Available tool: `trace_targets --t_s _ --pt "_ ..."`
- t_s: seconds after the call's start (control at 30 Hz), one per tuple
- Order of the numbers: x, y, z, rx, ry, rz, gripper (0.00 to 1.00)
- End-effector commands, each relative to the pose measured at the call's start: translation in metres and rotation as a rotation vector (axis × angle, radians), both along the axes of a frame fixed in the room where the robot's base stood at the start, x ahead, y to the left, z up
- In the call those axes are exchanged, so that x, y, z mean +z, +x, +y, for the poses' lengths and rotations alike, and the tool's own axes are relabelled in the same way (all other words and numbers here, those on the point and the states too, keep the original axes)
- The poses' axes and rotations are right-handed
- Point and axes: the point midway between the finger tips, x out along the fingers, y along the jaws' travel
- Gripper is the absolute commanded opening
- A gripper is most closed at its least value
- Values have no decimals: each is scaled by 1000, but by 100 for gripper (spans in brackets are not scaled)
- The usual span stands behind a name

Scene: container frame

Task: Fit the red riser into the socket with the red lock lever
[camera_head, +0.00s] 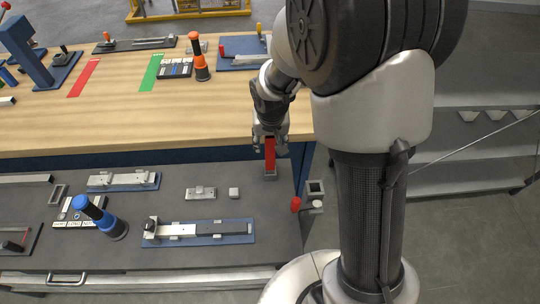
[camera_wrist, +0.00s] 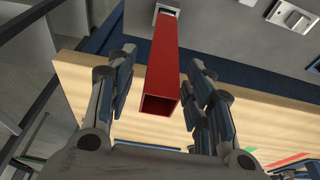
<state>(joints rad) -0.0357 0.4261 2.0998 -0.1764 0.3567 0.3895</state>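The red riser (camera_head: 270,155) is a square red tube standing upright with its lower end at a small grey holder (camera_head: 270,175) on the grey cart top. My gripper (camera_head: 270,145) is above it, pointing down, with the riser's upper part between its fingers. In the wrist view the riser (camera_wrist: 163,65) runs between the open fingers, with visible gaps on both sides; its open square end faces the camera. The socket with the red lock lever (camera_head: 315,188) is a dark-mouthed square bracket at the cart's right edge. The red lever knob (camera_head: 295,204) is on its left.
Close by on the grey cart top (camera_head: 275,225) are a small light block (camera_head: 234,193), a metal plate (camera_head: 201,193) and a blue-based slide fixture (camera_head: 198,232). A blue-topped post (camera_head: 98,214) stands left. The wooden bench (camera_head: 120,115) lies behind; my arm covers the right of the view.

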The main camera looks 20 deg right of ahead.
Motion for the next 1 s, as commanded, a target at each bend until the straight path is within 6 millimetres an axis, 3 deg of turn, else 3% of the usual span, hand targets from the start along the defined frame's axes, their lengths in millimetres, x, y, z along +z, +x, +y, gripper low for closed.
trace_targets --t_s 0.67,1.0 --pt "0 0 0 0 0 0 0" --pt "0 0 0 0 0 -1 0"
